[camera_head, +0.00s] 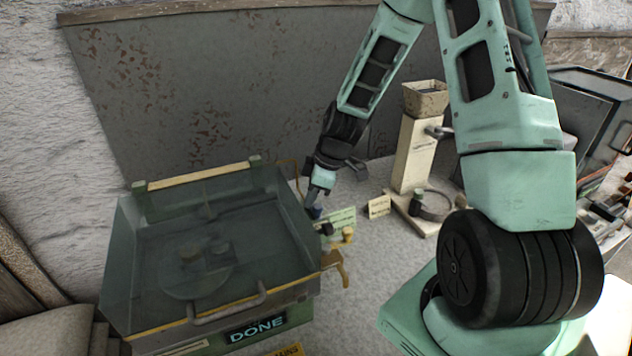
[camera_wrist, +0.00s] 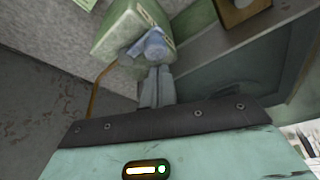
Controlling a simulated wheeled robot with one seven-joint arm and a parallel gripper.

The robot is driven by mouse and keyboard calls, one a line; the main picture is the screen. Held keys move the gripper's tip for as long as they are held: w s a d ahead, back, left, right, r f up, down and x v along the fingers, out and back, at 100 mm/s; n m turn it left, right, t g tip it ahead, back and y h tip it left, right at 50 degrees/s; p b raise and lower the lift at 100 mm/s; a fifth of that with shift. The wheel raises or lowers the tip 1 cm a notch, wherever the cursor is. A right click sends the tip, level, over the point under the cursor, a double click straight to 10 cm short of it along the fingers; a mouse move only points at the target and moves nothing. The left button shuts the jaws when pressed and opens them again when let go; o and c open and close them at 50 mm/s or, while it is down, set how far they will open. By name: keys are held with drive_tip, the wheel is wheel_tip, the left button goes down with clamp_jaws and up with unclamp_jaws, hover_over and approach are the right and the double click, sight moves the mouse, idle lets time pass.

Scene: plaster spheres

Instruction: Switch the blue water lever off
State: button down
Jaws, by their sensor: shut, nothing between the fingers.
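My gripper (camera_head: 316,198) reaches down beside the right rear side of the glass-covered tank. Its fingers are shut, with nothing between them; they also show in the wrist view (camera_wrist: 157,88). The blue water lever (camera_wrist: 150,45) is a pale blue rounded piece right at the fingertips in the wrist view, in front of a light green block (camera_wrist: 112,38). The fingers look very close to it or touching; I cannot tell which. In the head view the lever (camera_head: 315,212) is a small dark blue spot under the gripper, partly hidden. Its exact angle is unclear.
The tank (camera_head: 125,255) with its glass lid fills the left front, bearing a DONE sign (camera_head: 254,329). A pale stand (camera_head: 412,155) rises behind right.

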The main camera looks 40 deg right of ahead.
drive_tip(key=shift+a+f, duration=0.1)
drive_tip(key=shift+f, duration=0.3)
drive_tip(key=shift+s+d+n, duration=0.1)
drive_tip(key=shift+d+n, duration=0.25)
drive_tip(key=shift+n, duration=0.55)
drive_tip(key=shift+s+d+n+g+y, duration=0.2)
drive_tip(key=shift+d+n+g+y, duration=0.3)
drive_tip(key=shift+n, duration=0.7)
drive_tip(key=d+n+p, duration=0.1)
drive_tip(key=n, duration=0.1)
drive_tip(key=d+n+g+p, duration=0.1)
drive_tip(key=n, duration=0.1)
drive_tip(key=shift+r+n+g, duration=0.15)
drive_tip(key=shift+n+g, duration=0.15)
drive_tip(key=d+n+g+p, duration=0.1)
drive_tip(key=n, duration=0.1)
drive_tip(key=w+d+n+p, duration=0.1)
drive_tip(key=n, duration=0.2)
drive_tip(key=w+d+n+g+h, duration=0.1)
drive_tip(key=n, duration=0.2)
drive_tip(key=shift+d+g+p, duration=0.2)
drive_tip(key=shift+g+p, duration=0.1)
drive_tip(key=shift+p, duration=0.1)
drive_tip(key=shift+w+d, duration=0.1)
